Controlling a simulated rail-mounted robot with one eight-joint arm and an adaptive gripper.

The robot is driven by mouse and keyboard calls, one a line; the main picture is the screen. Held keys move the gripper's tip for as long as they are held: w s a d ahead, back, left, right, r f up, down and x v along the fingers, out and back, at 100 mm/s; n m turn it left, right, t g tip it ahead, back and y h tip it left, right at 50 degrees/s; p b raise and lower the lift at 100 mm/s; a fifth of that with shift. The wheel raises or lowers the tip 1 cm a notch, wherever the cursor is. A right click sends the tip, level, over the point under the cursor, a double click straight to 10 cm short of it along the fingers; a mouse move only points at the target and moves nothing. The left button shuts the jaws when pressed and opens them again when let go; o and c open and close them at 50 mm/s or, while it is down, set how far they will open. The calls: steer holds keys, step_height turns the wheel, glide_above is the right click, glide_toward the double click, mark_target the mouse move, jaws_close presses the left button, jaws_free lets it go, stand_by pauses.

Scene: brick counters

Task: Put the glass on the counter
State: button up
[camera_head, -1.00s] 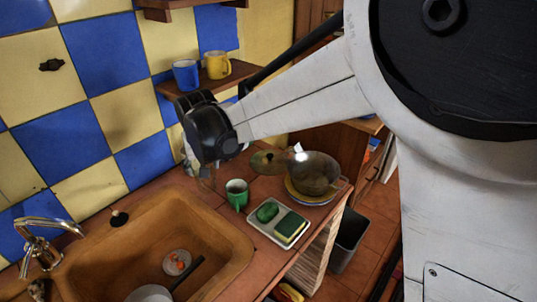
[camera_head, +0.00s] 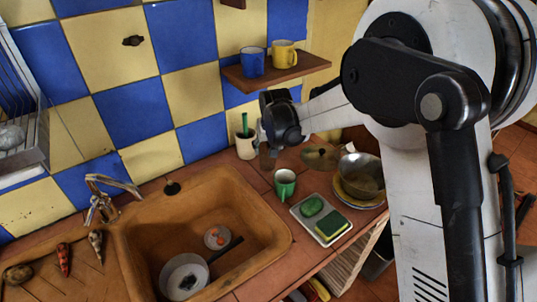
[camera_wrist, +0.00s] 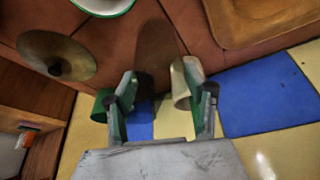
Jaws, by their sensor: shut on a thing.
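My gripper (camera_wrist: 165,95) has its two fingers closed around a dark, see-through brownish shape (camera_wrist: 156,48), which looks like the glass. Its outline is faint. In the head view my gripper (camera_head: 270,145) hangs over the back of the brown tiled counter (camera_head: 258,180), with the glass only dimly visible beneath it. I cannot tell whether the glass touches the counter. A cream cup (camera_head: 246,148) with a green utensil stands just left of the gripper. It also shows beside the right finger in the wrist view (camera_wrist: 183,85).
A green mug (camera_head: 285,184), a tray (camera_head: 301,227) with a green sponge and a pot (camera_head: 360,175) stand nearby. A round lid (camera_head: 320,156) is right of the gripper. The brown sink (camera_head: 268,250) is in front. A shelf (camera_head: 290,75) with blue and yellow mugs is above.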

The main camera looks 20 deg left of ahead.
steer(key=shift+f+p, duration=0.3)
steer(key=shift+f, duration=1.6)
steer(key=shift+f, duration=0.15)
steer(key=o, duration=1.7)
steer(key=shift+c, duration=0.2)
steer(key=b+v, duration=0.1)
steer(key=v, duration=1.1)
